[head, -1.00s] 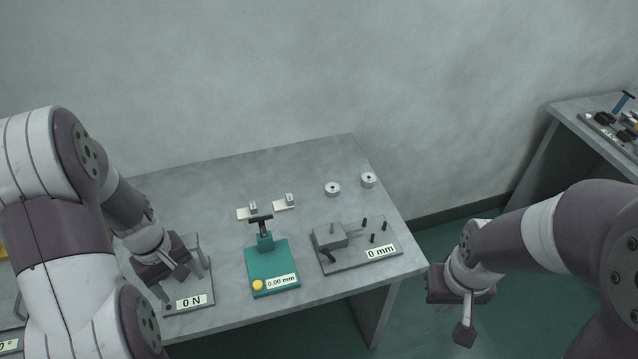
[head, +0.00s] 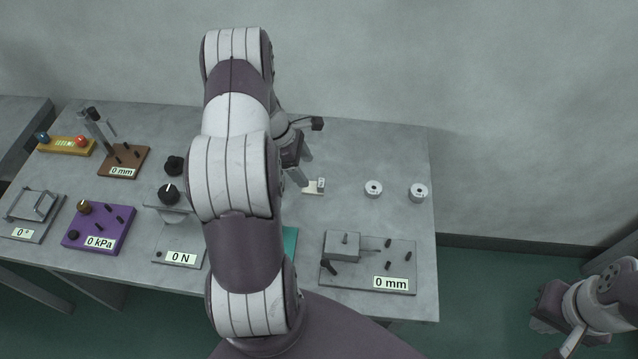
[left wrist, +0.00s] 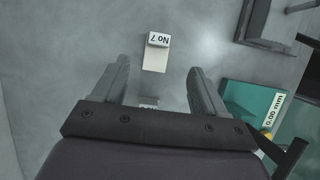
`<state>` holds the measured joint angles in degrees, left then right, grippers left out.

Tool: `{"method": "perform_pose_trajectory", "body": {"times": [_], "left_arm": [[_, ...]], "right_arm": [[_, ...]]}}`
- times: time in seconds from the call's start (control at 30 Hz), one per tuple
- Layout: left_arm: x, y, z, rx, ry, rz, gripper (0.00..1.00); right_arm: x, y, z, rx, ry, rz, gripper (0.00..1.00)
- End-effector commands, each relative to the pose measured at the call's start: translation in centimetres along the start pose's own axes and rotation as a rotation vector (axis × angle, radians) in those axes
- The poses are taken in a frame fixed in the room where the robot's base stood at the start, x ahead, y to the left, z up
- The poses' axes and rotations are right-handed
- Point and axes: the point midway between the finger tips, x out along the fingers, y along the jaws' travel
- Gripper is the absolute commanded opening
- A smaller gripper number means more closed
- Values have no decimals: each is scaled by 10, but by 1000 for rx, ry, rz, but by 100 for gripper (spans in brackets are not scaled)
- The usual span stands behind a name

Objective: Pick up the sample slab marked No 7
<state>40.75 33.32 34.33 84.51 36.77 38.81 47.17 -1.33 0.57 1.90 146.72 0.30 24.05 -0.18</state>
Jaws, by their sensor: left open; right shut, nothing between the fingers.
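The slab marked No 7 (left wrist: 155,58) is pale, with a small label block at one end. It lies flat on the table, ahead of and in line with the gap between my left gripper's fingers (left wrist: 158,68) in the left wrist view. In the head view a pale slab (head: 312,189), seemingly the same one, lies just below and right of my left gripper (head: 305,170). That gripper is open, empty and above the table. My right gripper (head: 572,340) is shut and empty, off the table's right side.
The teal device (head: 290,241) is partly behind my left arm; it shows in the wrist view (left wrist: 250,101). Several instruments, including a purple 0 kPa unit (head: 98,229), stand left.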

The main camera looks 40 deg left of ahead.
Motion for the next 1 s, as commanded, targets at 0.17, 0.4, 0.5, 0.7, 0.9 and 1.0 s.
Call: {"method": "perform_pose_trajectory", "body": {"times": [0.17, 0.4, 0.5, 0.7, 0.9, 1.0], "left_arm": [[22, 0, 1, 2, -1, -2, 72], [64, 0, 4, 3, 1, -1, 72], [72, -1, 3, 4, 2, 0, 72], [73, 0, 3, 4, 2, 1, 69], [73, 0, 3, 4, 2, 1, 13], [72, 0, 3, 4, 2, 1, 12]], "right_arm": [[-3, 0, -1, 0, 0, 0, 0], [-13, 0, -2, 0, 0, 0, 0], [-13, 0, -2, 0, 0, 0, 0], [-13, 0, -2, 0, 0, 0, 0], [-13, 0, -2, 0, 0, 0, 0], [-13, 0, -2, 0, 0, 0, 0]]}}
